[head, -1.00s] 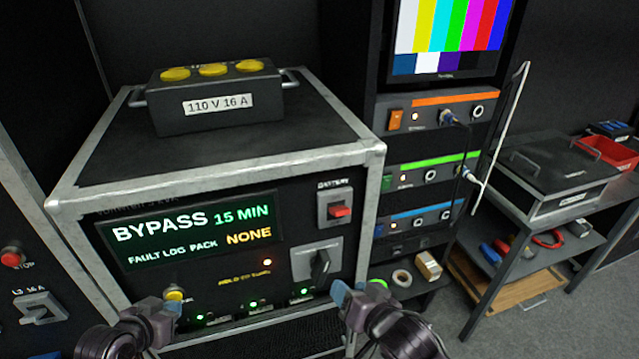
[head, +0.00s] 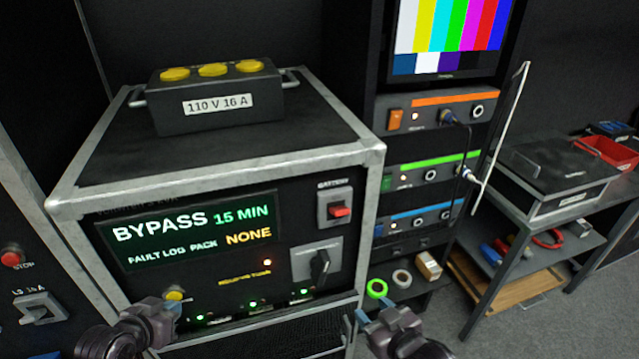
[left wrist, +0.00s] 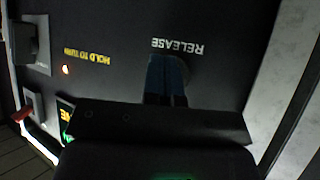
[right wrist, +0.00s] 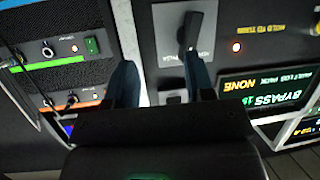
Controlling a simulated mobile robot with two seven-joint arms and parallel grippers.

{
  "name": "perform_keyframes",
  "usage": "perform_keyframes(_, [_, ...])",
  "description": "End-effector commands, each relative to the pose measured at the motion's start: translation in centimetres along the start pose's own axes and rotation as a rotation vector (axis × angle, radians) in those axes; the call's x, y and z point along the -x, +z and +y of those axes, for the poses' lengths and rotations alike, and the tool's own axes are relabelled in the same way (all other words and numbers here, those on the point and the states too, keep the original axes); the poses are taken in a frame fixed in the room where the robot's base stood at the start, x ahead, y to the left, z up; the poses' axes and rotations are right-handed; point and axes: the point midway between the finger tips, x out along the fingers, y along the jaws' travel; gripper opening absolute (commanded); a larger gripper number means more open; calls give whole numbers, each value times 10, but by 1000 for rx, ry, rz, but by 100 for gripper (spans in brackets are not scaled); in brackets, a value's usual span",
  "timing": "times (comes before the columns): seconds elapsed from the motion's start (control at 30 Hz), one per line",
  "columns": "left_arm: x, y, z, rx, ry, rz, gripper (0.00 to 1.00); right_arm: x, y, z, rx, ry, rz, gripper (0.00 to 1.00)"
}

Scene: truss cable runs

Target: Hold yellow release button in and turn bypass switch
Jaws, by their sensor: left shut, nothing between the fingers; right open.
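The yellow release button (head: 174,294) sits low on the left of the case front. My left gripper (head: 176,306) is shut, its tips just in front of and below the button in the head view. In the left wrist view the shut fingers (left wrist: 167,80) point at the panel under the RELEASE label and hide the button; I cannot tell if they touch it. The bypass switch (head: 320,266) is a black handle on a grey plate; it also shows in the right wrist view (right wrist: 190,32). My right gripper (head: 368,312) is open and empty, below and right of the switch, apart from it.
The display (head: 190,232) reads BYPASS 15 MIN, with an amber lamp (head: 267,262) by the hold-to-turn label. A red battery switch (head: 340,211) is above the bypass switch. A rack (head: 430,170) stands to the right, with tape rolls (head: 376,288) on its low shelf.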

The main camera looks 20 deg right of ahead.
Motion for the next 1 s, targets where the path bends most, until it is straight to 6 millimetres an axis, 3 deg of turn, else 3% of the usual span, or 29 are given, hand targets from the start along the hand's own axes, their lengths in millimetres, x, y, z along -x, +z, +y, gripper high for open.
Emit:
perform_keyframes(0.6, [0,0,0,0,0,0,0,42,87,25,-14,94,-148,49])
perform_keyframes(1.0, [0,0,0,0,0,0,0,62,111,26,-41,116,-201,49])
